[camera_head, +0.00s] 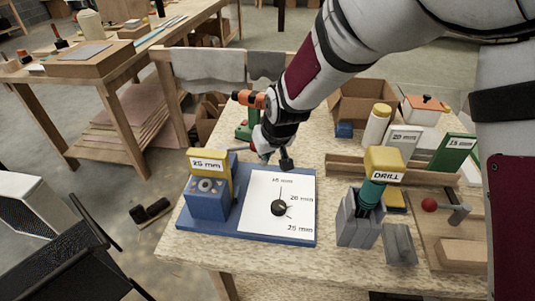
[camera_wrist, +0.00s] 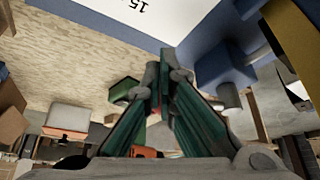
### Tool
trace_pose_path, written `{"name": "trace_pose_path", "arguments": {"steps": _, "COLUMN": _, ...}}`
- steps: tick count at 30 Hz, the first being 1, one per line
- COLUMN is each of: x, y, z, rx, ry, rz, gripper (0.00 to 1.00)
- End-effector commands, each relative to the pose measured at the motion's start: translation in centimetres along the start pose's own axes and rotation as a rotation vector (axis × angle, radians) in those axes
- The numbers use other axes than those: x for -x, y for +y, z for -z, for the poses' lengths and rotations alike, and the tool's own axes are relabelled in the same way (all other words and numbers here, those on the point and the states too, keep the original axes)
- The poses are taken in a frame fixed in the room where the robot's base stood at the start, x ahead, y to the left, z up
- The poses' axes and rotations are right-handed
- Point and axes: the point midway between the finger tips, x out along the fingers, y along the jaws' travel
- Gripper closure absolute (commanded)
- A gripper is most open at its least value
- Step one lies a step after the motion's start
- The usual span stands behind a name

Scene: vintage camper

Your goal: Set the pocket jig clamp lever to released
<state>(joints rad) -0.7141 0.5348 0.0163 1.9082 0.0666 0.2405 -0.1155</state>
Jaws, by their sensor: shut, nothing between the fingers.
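The jig has a blue base (camera_head: 240,235), a blue block (camera_head: 207,203) with round fittings on its face, and a yellow top marked 25 mm (camera_head: 207,164). A white panel (camera_head: 262,187) marked 15, 20 and 25 mm lies on the base, with a black knob (camera_head: 278,208) on it. My gripper (camera_head: 287,163) is shut and empty behind the panel's far edge. In the wrist view, the closed fingertips (camera_wrist: 166,62) are beside the blue block (camera_wrist: 222,72). A small red part shows by my gripper; I cannot tell whether it is the clamp lever.
A red-ball lever (camera_head: 430,204) on a grey bracket stands at the right. An orange-and-green tool (camera_head: 246,116) stands close behind my gripper. A cardboard box (camera_head: 360,100) is at the back.

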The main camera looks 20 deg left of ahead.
Motion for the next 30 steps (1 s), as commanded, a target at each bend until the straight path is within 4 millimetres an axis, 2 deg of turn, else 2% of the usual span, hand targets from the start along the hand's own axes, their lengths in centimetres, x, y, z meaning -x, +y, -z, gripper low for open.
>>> {"name": "trace_pose_path", "arguments": {"steps": 30, "x": -0.9, "y": 1.3, "z": 1.6, "rx": 0.138, "ry": 0.005, "rz": 0.069, "gripper": 1.00}}
